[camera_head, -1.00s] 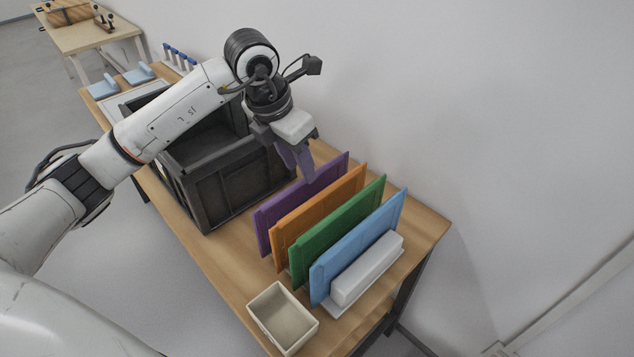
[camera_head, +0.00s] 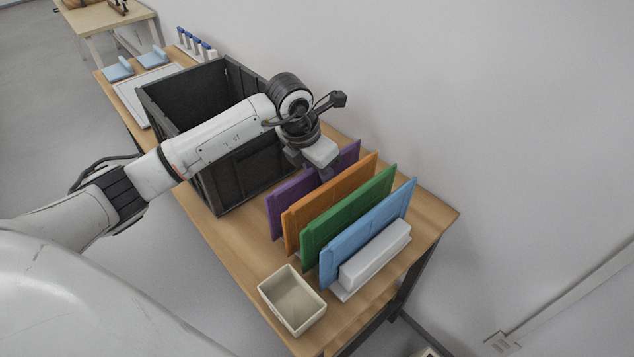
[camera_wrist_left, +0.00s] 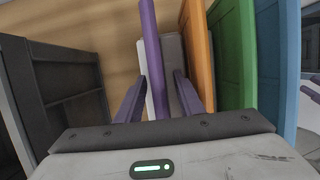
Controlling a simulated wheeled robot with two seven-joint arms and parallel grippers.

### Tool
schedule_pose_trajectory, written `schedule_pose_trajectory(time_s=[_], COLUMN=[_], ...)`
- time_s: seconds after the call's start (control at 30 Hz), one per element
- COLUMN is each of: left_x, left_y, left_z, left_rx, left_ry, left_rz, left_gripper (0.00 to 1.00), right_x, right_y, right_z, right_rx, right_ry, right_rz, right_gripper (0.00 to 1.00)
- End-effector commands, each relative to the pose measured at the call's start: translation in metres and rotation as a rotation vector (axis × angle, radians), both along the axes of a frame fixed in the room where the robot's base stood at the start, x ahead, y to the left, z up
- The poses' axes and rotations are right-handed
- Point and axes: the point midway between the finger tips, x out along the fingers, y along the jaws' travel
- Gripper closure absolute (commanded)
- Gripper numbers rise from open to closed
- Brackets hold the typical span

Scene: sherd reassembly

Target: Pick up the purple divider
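The purple divider (camera_head: 289,203) stands upright at the back left end of a row of dividers on the table. In the left wrist view its top edge (camera_wrist_left: 153,60) runs between the two fingers of my left gripper (camera_wrist_left: 158,95). The fingers are apart, with a gap on each side of the divider. In the head view my left gripper (camera_head: 325,172) points down over the purple divider's upper edge, and its fingertips are partly hidden. My right gripper is not in view.
Orange (camera_head: 330,203), green (camera_head: 347,215) and blue (camera_head: 368,233) dividers stand close beside the purple one. A black crate (camera_head: 242,177) is on its other side. A cream bin (camera_head: 292,299) sits at the table's front edge.

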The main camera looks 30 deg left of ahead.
Motion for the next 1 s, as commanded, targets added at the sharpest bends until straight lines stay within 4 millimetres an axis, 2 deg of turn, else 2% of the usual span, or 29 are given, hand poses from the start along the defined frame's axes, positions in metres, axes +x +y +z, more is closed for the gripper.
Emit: schedule_pose_trajectory(time_s=[0.03,0.2,0.57,0.67,1.0], left_x=[0.0,0.0,0.001,0.002,0.001], left_y=[0.0,0.0,0.0,0.0,0.0], left_z=[0.0,0.0,0.006,0.019,0.084], left_rx=[0.0,0.0,0.0,0.0,-0.001], left_ry=[0.0,0.0,-0.004,-0.006,-0.005], left_rz=[0.0,0.0,-0.001,-0.001,0.0], left_gripper=[0.71,0.99,1.0,1.0,1.0], right_x=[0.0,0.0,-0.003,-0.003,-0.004], right_y=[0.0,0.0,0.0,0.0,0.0], right_z=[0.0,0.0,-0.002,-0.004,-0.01], right_rx=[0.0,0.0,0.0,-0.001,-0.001], right_ry=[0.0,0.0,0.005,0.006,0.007], right_rz=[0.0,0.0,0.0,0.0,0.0], right_gripper=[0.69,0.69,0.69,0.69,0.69])
